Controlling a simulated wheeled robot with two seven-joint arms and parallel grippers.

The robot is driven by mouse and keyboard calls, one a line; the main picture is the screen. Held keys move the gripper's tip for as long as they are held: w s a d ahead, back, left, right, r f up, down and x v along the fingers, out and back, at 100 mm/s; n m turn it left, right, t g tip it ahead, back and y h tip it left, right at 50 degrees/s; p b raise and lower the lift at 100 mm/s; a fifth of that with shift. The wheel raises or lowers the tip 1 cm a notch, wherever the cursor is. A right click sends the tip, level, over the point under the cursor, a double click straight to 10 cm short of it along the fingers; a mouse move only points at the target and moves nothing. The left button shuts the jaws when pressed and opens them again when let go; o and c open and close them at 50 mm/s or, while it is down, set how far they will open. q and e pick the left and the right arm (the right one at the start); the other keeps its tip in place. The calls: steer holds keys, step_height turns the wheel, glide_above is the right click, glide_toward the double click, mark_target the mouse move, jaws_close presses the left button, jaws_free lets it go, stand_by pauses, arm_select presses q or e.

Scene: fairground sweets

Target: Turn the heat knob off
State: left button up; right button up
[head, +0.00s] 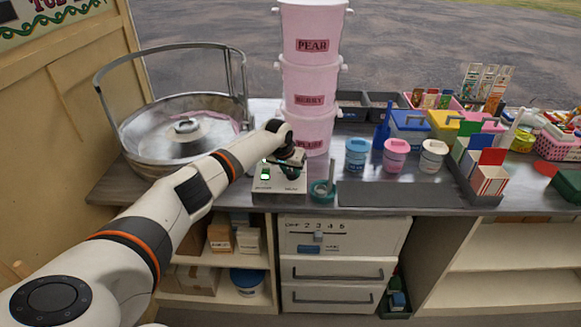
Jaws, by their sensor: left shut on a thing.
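A small pale control box (279,185) sits near the front edge of the counter. It has a lit green switch (265,175) on its left half and small labels along its front. My left gripper (291,170) points down onto the right half of the box, above a label that seems to read heat. It is shut on the heat knob there. The gripper's dark fingers hide nearly all of the knob, so its pointer setting cannot be seen. My right gripper is not in view.
A metal candyfloss bowl (135,153) with a raised guard stands left. Pink stacked tubs (309,75) rise just behind the box. A teal ring-shaped item (321,190) lies close right. Several lidded jars and a dark mat (395,195) are further right.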

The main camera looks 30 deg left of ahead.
arm_select(q)
steer(key=shift+d+r+n+y+p, duration=0.1)
steer(key=shift+n+y+p, duration=0.1)
steer(key=shift+n+p, duration=0.4)
steer(key=shift+d+r+n+y+p, duration=0.1)
steer(key=shift+n+y+p, duration=0.1)
steer(key=shift+n+p, duration=0.4)
steer(key=n+y+p, duration=0.1)
steer(key=n, duration=0.1)
steer(key=shift+d+f+n+g, duration=0.1)
steer(key=shift+f+n+g, duration=0.05)
steer(key=shift+n+g, duration=0.25)
steer(key=shift+w+d+f+n+g+y, duration=0.1)
steer(key=shift+n+g+y, duration=0.1)
steer(key=shift+n, duration=0.4)
steer(key=shift+f+n+g+y, duration=0.1)
steer(key=shift+n+y, duration=0.1)
steer(key=shift+n, duration=0.4)
steer(key=shift+n+g+y+b, duration=0.45)
steer(key=shift+n+b, duration=0.45)
steer(key=shift+n, duration=0.6)
steer(key=shift+r, duration=0.15)
steer(key=o, duration=1)
steer(key=shift+w, duration=0.1)
